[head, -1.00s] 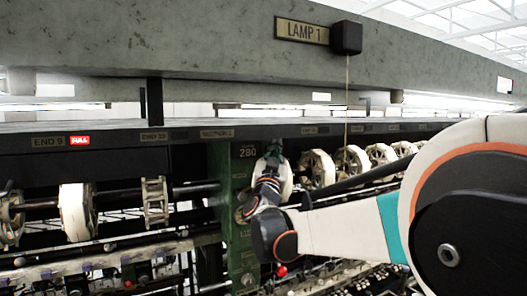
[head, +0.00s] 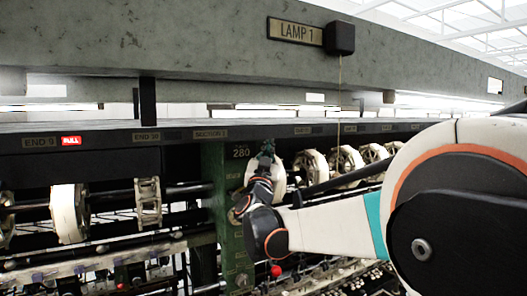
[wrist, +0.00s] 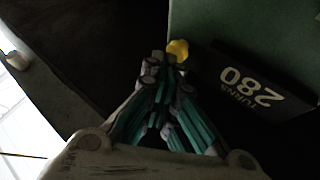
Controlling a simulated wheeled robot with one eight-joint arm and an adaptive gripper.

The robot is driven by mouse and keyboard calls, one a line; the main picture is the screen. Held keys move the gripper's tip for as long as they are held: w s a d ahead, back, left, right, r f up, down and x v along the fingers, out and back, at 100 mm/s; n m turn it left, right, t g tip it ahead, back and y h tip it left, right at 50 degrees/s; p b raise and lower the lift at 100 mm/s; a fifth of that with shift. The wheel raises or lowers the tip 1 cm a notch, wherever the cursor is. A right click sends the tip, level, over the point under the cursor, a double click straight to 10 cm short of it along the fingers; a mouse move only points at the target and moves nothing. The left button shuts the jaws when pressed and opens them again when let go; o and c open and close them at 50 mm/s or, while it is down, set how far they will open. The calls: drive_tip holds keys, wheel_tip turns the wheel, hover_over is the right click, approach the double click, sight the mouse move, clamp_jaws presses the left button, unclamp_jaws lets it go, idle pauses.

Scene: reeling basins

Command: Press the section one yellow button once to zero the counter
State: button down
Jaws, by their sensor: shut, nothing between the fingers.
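The yellow button (wrist: 178,48) shows in the wrist view on the edge of a green panel (wrist: 215,28). The counter (wrist: 262,86) beside it reads 280 TURNS. My gripper (wrist: 167,62) is shut and empty, its fingertips right by the button's lower left side; I cannot tell whether they touch it. In the head view, the counter (head: 241,152) sits at the top of the green post (head: 236,255). My gripper (head: 267,147) is just right of the counter there. The button cannot be made out in the head view.
White reels (head: 312,165) stand in a row right of the post, close behind my gripper. Another reel (head: 68,213) is at the left. A thick grey beam with a LAMP 1 plate (head: 296,31) runs overhead. A red knob (head: 276,270) is below my wrist.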

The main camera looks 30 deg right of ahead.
idle(0.6)
drive_tip(key=shift+s, duration=0.8)
drive_tip(key=shift+s+d, duration=0.1)
drive_tip(key=shift+s, duration=2.45)
